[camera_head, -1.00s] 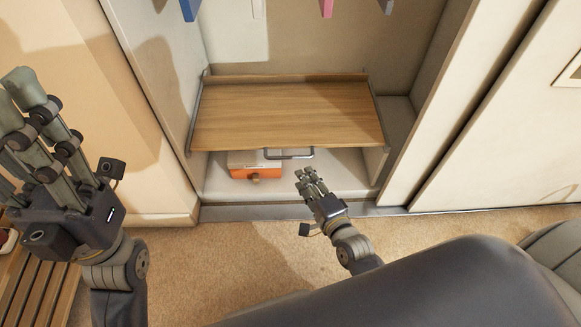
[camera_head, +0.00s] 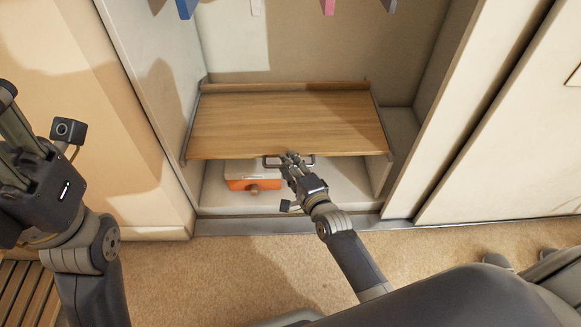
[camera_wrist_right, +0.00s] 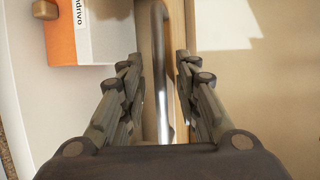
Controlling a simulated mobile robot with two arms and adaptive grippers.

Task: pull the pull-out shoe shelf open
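The shoe shelf (camera_head: 285,120) is a flat wooden board with side rails, set in a closet recess. Its metal handle (camera_head: 272,163) is at the front edge. My right gripper (camera_head: 292,158) is at this handle. In the right wrist view, the handle bar (camera_wrist_right: 161,95) runs between the two fingers of my right gripper (camera_wrist_right: 158,62). These fingers are open, with gaps visible beside the bar. My left gripper (camera_head: 14,130) is raised at the left, far from the shelf and cut off by the picture edge, so its opening is unclear.
An orange and white box (camera_head: 252,183) sits on the recess floor under the shelf, left of my right gripper; it also shows in the wrist view (camera_wrist_right: 75,32). Closet walls flank the shelf. Carpet (camera_head: 225,270) lies in front, with a slatted wooden piece (camera_head: 28,292) at lower left.

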